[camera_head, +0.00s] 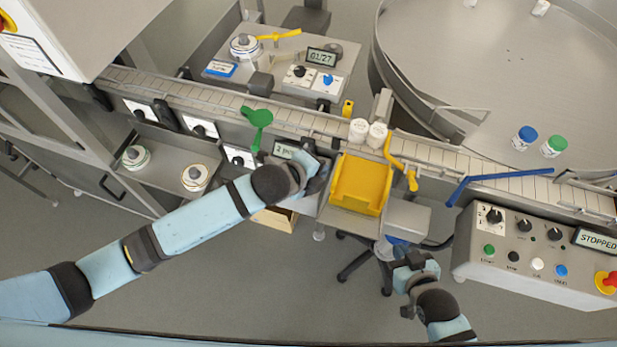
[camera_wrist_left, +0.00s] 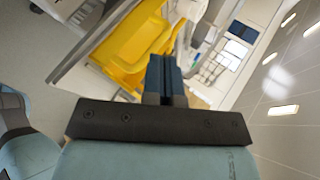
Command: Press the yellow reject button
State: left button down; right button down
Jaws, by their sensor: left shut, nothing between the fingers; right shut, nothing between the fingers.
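No button that I can clearly tell is the yellow reject button shows in either view. A small yellow part (camera_head: 347,108) stands by the conveyor, too small to identify. My left gripper (camera_head: 322,166) is at the front of the conveyor, just left of the yellow bin, and hides part of the machine front there. In the left wrist view its dark blue fingers (camera_wrist_left: 164,78) are together and empty, with the yellow bin (camera_wrist_left: 130,50) behind them. My right gripper (camera_head: 408,262) is low, below the grey box right of the bin; it is shut and empty.
The yellow bin (camera_head: 359,187) hangs at the conveyor's front. White bottles (camera_head: 368,132) stand on the belt behind it. A control panel (camera_head: 530,252) with green, black, white and blue buttons and a "STOPPED" display is at the right. A green lever (camera_head: 257,118) rises left of my left gripper.

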pick_arm(q)
jog(key=w+a+m, duration=0.1)
jog(key=m, duration=0.1)
jog(key=w+a+m+y, duration=0.1)
jog(key=w+m, duration=0.1)
jog(key=m, duration=0.1)
jog(key=w+a+m+y, duration=0.1)
jog(key=m, duration=0.1)
jog(key=shift+w, duration=0.35)
pick_arm(e)
jog(key=shift+s+f, duration=0.1)
jog(key=shift+s, duration=0.1)
